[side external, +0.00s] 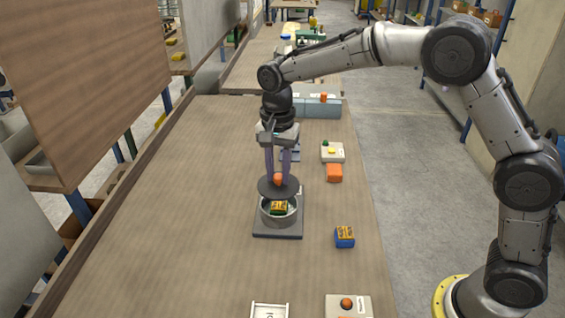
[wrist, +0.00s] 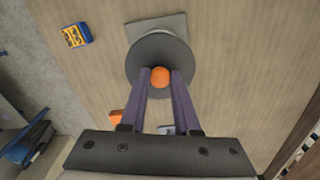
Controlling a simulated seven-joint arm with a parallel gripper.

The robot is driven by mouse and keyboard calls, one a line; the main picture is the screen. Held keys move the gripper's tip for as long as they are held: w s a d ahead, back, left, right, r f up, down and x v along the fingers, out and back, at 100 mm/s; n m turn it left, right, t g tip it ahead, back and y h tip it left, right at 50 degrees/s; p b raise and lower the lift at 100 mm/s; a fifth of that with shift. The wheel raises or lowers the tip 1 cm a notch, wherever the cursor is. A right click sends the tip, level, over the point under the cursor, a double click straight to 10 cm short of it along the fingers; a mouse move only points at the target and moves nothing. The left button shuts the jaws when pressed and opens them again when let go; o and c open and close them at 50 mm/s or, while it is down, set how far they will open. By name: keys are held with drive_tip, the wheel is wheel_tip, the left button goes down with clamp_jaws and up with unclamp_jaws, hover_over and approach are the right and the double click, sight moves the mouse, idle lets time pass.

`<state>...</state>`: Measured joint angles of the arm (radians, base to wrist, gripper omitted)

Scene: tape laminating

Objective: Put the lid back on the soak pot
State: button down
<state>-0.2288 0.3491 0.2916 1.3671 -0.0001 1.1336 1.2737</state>
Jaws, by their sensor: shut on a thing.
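The dark grey round lid (side external: 270,190) has an orange knob (side external: 278,179). My gripper (side external: 279,176) is shut on this knob and holds the lid above the soak pot (side external: 279,217). The pot is a grey open pot on a dark square base plate (side external: 290,235), with a yellow and green item (side external: 279,207) inside. In the wrist view the lid (wrist: 142,48) shows with the knob (wrist: 160,77) between the fingers (wrist: 160,78). It hides the pot there, and only part of the base plate (wrist: 165,24) shows.
A blue and yellow block (side external: 344,237) stands right of the base plate. An orange block (side external: 334,173) and a box with a yellow button (side external: 332,152) lie behind it. A box with an orange button (side external: 347,304) and a white tray (side external: 269,310) are at the front. The left of the table is bare.

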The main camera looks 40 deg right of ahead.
sight(278, 186)
drive_tip(key=shift+f, duration=2.45)
drive_tip(key=shift+f, duration=0.2)
drive_tip(key=c, duration=0.6)
unclamp_jaws()
drive_tip(key=shift+o, duration=0.4)
drive_tip(key=o, duration=0.4)
drive_tip(key=shift+o, duration=0.2)
drive_tip(key=shift+r, duration=0.1)
drive_tip(key=shift+r, duration=3.45)
